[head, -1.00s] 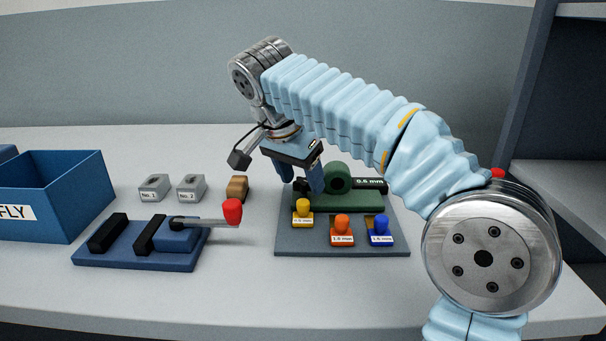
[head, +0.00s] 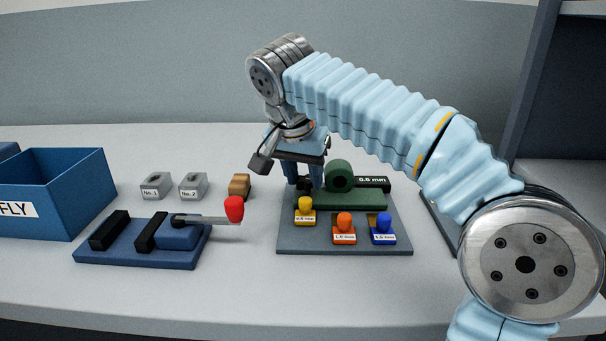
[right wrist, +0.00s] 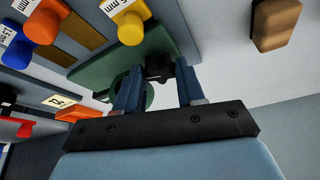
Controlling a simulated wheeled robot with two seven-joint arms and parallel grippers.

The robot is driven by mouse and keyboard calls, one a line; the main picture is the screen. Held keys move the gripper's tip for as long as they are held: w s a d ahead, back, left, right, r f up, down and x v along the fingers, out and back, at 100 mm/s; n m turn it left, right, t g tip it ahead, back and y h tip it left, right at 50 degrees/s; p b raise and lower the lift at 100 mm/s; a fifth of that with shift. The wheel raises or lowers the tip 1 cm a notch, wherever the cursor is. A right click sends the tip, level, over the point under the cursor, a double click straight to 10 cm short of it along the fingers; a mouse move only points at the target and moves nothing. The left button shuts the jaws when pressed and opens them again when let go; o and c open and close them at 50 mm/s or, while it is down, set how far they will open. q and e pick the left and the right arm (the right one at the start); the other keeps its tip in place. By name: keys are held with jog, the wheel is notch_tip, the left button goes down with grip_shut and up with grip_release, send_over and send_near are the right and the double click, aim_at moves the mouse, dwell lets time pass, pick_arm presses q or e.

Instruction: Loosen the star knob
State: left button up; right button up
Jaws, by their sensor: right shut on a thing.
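The star knob (head: 306,186) is a small black knob at the left end of the green gauge block (head: 345,200), which carries a green ring and a "0.6 mm" label. My right gripper (head: 304,180) points down over that end, with a finger on each side of the knob. In the right wrist view the black knob (right wrist: 158,68) sits between the fingertips (right wrist: 160,82), and the gripper is shut on it. The knob's lobes are mostly hidden by the fingers. My left gripper is not in view.
Yellow (head: 305,208), orange (head: 344,224) and blue (head: 382,226) pegs stand on the grey plate (head: 290,245) in front. Left are a brown block (head: 240,186), a blue fixture with a red-tipped lever (head: 233,209), two grey blocks and a blue bin (head: 60,195).

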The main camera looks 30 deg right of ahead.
jog(key=n, duration=0.2)
jog(key=n+t+y, duration=0.1)
jog(key=n, duration=0.2)
jog(key=shift+s+d+n+y, duration=0.2)
jog(key=shift+d+n+y, duration=0.1)
jog(key=shift+y, duration=0.1)
jog(key=n+y, duration=0.1)
jog(key=n, duration=0.1)
jog(key=n+y, duration=0.1)
jog(key=n, duration=0.1)
jog(key=shift+d+n+t+p, duration=0.15)
jog(key=shift+n+t+p, duration=0.15)
jog(key=shift+n+t, duration=0.1)
jog(key=shift+n, duration=0.3)
jog(key=o, duration=1)
jog(key=shift+o, duration=0.2)
jog(key=shift+d+r, duration=0.1)
jog(key=shift+r, duration=0.15)
jog(key=v, duration=0.7)
jog(key=shift+s+r, duration=0.25)
jog(key=shift+s, duration=0.05)
